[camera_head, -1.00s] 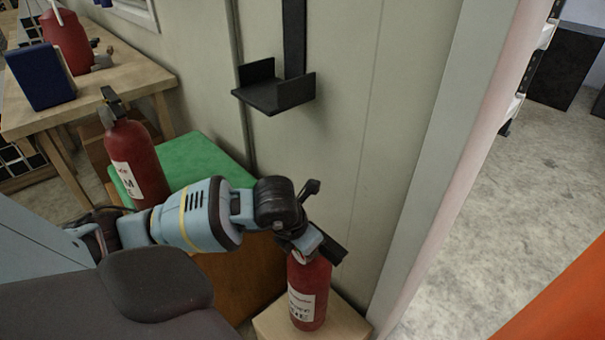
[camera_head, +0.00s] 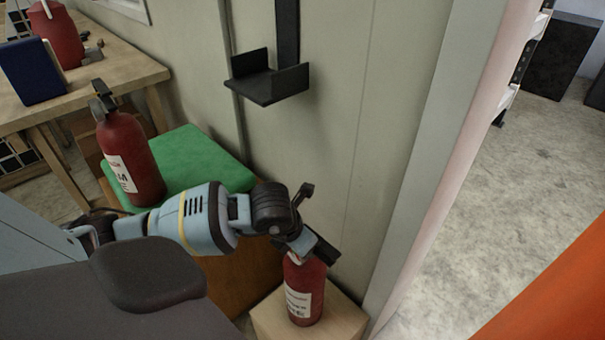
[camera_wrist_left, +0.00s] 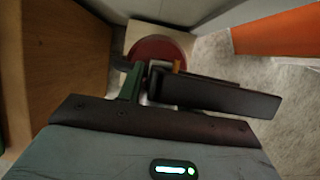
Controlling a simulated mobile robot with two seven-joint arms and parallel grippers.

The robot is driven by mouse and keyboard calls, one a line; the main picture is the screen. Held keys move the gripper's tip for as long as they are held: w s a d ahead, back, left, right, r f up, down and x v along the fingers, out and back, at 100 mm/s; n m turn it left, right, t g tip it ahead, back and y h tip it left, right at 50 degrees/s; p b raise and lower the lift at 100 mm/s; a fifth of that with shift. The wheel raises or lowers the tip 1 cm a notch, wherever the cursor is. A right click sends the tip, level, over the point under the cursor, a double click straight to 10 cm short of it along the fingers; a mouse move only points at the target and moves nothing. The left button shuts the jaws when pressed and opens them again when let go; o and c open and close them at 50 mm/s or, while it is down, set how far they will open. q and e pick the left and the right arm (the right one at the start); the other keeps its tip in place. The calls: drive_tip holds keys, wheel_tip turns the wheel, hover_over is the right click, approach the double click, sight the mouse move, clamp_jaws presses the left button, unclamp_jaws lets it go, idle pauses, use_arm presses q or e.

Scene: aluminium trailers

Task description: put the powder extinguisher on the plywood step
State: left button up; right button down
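A red extinguisher (camera_head: 303,290) with a white label is upright over the pale plywood step (camera_head: 345,322); its base appears to rest on the step. Its label is too small to read surely. My left gripper (camera_head: 306,245) is shut on its black top fitting. In the left wrist view the round red body (camera_wrist_left: 160,47) lies below the fingers (camera_wrist_left: 145,85), with a corner of the plywood step (camera_wrist_left: 140,30) behind it. A second red extinguisher (camera_head: 130,160) stands on a green top (camera_head: 200,160) to the left. My right gripper is not in view.
An empty black wall bracket (camera_head: 268,82) hangs above the step. The wall and pale door post (camera_head: 420,170) stand close to the right of it. A wooden workbench (camera_head: 100,85) is at the back left. An orange surface (camera_head: 560,290) fills the lower right corner.

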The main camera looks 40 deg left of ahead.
use_arm(q)
drive_tip(key=shift+o, duration=1.4)
drive_tip(key=shift+r, duration=0.1)
drive_tip(key=p+v, duration=0.1)
drive_tip(key=v, duration=1.1)
drive_tip(key=shift+p, duration=0.3)
